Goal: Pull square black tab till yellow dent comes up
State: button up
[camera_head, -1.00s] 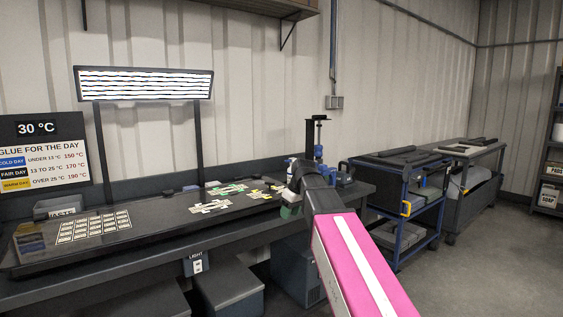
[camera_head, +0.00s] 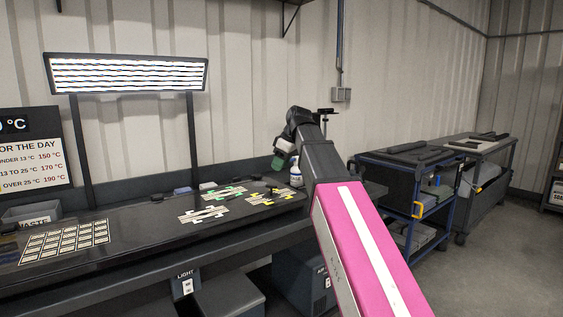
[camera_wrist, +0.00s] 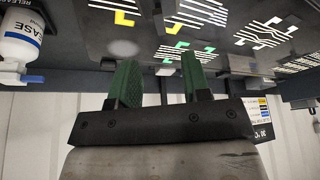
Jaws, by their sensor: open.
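My gripper (camera_head: 281,158) is raised above the right part of the dark bench, its green fingers hanging down. In the wrist view my gripper (camera_wrist: 158,62) has its two green fingers apart with nothing between them. Flat striped patterns lie on the bench: one with yellow marks (camera_head: 270,198), one with green marks (camera_head: 224,193) and a plain pale one (camera_head: 203,214). The wrist view shows a yellow mark (camera_wrist: 124,18) beyond the fingers. I cannot make out a square black tab or tell any dent's state.
A white spray bottle (camera_head: 296,172) stands by my arm. A lit striped panel (camera_head: 126,74) rises behind the bench (camera_head: 130,235). A card grid (camera_head: 66,241) lies at the left. A blue-framed cart (camera_head: 405,195) stands right. Bench between grid and patterns is clear.

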aim_at(271, 186)
jog(key=x, duration=1)
jog(key=shift+f, duration=0.1)
grip_shut()
dwell(0.7)
